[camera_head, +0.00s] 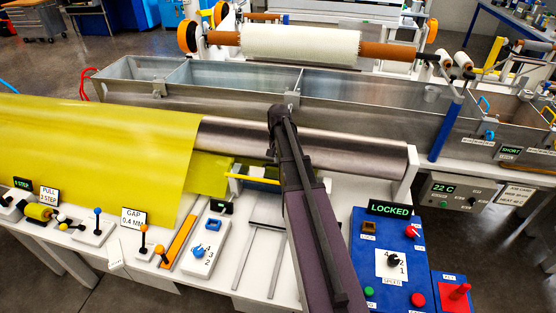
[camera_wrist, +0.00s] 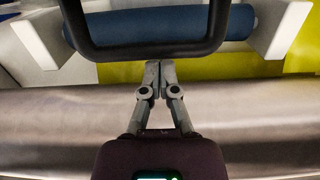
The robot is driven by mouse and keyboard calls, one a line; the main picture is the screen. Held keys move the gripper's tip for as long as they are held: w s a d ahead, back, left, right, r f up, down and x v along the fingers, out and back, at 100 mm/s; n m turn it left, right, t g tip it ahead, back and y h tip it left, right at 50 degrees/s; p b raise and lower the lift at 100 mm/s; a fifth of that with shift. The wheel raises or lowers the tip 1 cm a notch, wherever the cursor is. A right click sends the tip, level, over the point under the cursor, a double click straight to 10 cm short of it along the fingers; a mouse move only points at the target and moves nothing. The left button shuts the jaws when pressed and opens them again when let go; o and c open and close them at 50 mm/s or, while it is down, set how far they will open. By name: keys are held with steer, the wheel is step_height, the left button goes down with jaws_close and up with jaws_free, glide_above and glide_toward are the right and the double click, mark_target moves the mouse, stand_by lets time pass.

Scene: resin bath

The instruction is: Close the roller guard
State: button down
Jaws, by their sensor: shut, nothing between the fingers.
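A steel roller (camera_head: 355,153) lies along the bench beside a long metal trough. A large yellow sheet (camera_head: 90,140) covers its left part, and its right part is bare. I cannot tell whether this sheet is the guard. In the wrist view the steel roller (camera_wrist: 260,115) crosses below a yellow surface (camera_wrist: 240,66), a blue roller (camera_wrist: 150,26) and a dark bar-shaped loop (camera_wrist: 145,50). My gripper (camera_wrist: 159,66) is shut and empty, its tips just below the loop in the picture; contact is unclear. In the head view my arm hides my gripper.
A blue control panel (camera_head: 365,270) with a LOCKED display (camera_head: 389,210) stands right of my arm. Levers and signs line the bench's front left. The metal trough (camera_head: 225,80) and a white roll (camera_head: 300,43) are behind. A blue post (camera_head: 445,130) stands at the right.

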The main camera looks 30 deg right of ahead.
steer(key=shift+s+a, duration=0.1)
steer(key=shift+a, duration=0.15)
